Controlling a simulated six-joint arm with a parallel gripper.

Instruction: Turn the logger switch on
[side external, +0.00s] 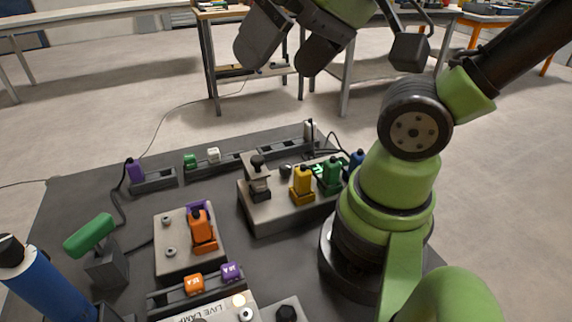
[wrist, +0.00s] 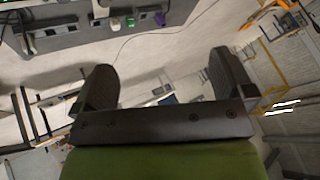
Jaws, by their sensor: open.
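I cannot tell which part is the logger switch; no label naming it is readable. A box marked "LIVE LAMP" (side external: 214,312) with a lit lamp stands at the front edge of the dark bench. A grey box (side external: 285,216) carries a black lever-like part (side external: 259,178) and yellow, green and blue plugs. My gripper (side external: 282,62) is high above the bench's far side, open and empty, touching nothing. In the wrist view my gripper's two fingers (wrist: 163,72) are wide apart, with floor and distant furniture between and beyond them.
A grey box with an orange plug (side external: 203,232) sits left of centre. Slotted rails hold purple, green and white plugs (side external: 213,155) at the back. A green-handled lever (side external: 90,236) and a blue cylinder (side external: 45,283) stand at the left. Cables trail across the bench's left side.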

